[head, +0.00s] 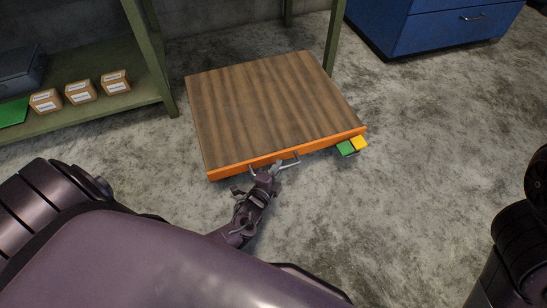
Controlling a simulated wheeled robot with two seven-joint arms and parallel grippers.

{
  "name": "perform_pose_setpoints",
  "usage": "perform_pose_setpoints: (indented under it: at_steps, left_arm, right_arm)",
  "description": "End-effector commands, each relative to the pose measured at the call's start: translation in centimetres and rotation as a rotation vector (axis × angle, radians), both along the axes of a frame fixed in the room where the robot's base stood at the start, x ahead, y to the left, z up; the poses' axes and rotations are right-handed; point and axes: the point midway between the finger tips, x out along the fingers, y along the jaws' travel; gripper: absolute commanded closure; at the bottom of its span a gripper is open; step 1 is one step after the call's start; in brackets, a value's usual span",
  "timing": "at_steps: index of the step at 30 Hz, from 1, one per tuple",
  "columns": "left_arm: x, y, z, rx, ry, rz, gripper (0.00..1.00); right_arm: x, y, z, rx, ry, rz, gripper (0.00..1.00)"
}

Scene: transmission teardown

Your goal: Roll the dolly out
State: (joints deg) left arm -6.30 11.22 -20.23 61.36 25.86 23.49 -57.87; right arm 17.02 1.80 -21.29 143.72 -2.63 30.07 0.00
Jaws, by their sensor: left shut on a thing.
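The dolly (270,96) is a low, square platform with a wood-plank top and an orange front edge. It stands on the concrete floor, its back part between the green legs of a rack or bench. A grey metal handle (290,160) sticks out from its front edge. My left gripper (268,174) is at the left part of this handle and is shut on it. The fingertips are small and partly hidden by the wrist. The dolly's wheels are not visible. Of my right arm only dark links show at the right edge; its gripper is out of view.
A green shelf (90,112) with several small cartons stands on the left. A blue drawer cabinet (440,27) stands at the back right. The floor (410,200) in front and to the right is clear.

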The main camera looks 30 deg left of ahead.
Motion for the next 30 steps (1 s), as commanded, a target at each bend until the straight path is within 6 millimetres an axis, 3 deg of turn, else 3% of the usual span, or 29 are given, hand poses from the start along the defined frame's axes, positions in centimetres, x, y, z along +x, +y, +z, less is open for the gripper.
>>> perform_pose_setpoints:
  at_steps: [14,15,19,30]
  left_arm:
    - [-0.44,-0.44,-0.09,0.0,0.001,0.002,1.0]
    - [-0.44,-0.44,-0.09,0.0,0.001,0.002,0.82]
    - [-0.41,-0.43,-0.07,0.0,0.001,0.002,0.66]
    - [-0.4,-0.28,0.07,0.0,0.0,0.001,0.66]
  right_arm:
    - [0.04,0.12,-0.08,-0.003,0.003,0.005,0.64]
    - [0.04,0.12,-0.08,-0.003,0.003,0.005,0.64]
    - [0.04,0.12,-0.08,-0.003,0.003,0.005,0.64]
    - [0.03,0.13,0.07,-0.004,0.003,0.005,0.64]
